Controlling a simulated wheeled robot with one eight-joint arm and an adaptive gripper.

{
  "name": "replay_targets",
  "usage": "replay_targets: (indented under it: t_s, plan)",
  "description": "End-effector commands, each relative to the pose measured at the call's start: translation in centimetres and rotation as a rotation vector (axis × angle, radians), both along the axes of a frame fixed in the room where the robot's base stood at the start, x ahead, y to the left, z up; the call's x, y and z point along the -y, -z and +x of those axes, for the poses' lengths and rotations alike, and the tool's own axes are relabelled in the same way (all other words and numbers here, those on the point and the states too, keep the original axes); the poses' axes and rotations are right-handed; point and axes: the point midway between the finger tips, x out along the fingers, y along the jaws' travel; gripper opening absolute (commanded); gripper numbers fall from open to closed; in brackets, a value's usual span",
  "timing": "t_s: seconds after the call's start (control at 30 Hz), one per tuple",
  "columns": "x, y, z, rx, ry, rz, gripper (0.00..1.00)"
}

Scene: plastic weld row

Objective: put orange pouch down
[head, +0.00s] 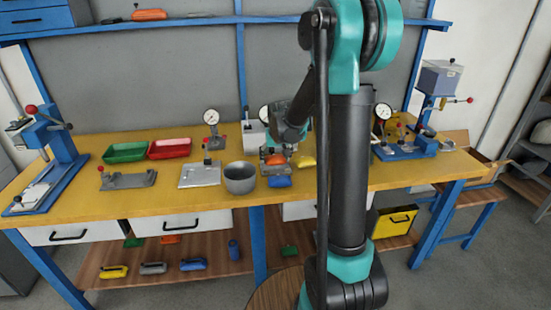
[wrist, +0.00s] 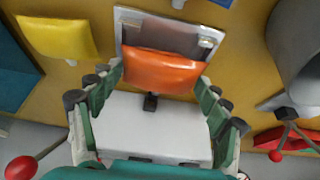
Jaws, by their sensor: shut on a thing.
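The orange pouch (wrist: 160,72) is between the two fingers of my gripper (wrist: 161,82) in the wrist view, and the gripper is shut on it. In the head view the orange pouch (head: 275,160) shows just below my gripper (head: 278,153), low over the bench. A grey metal plate (wrist: 127,32) lies under or just behind the pouch; whether they touch I cannot tell. A yellow pouch (head: 305,161) lies close by on the right, and it shows at the upper left of the wrist view (wrist: 57,37).
A blue pouch (head: 279,182) lies at the bench's front edge. A grey pot (head: 239,180) stands left of the gripper, with a flat metal fixture (head: 199,175) beyond it. Green (head: 126,152) and red (head: 169,149) trays sit farther left. A blue press (head: 408,148) stands right.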

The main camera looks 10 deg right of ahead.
Motion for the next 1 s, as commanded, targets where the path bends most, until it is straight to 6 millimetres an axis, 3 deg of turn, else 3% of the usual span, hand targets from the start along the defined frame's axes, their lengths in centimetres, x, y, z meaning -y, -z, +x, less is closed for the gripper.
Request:
replay_targets:
  t_s: [0.83,0.87,1.0]
  plan:
    - [0.0,1.5,-0.1,-0.001,0.0,0.0,0.55]
    - [0.0,1.5,-0.1,-0.002,0.0,0.0,0.81]
    - [0.0,1.5,-0.1,-0.001,0.0,0.0,0.97]
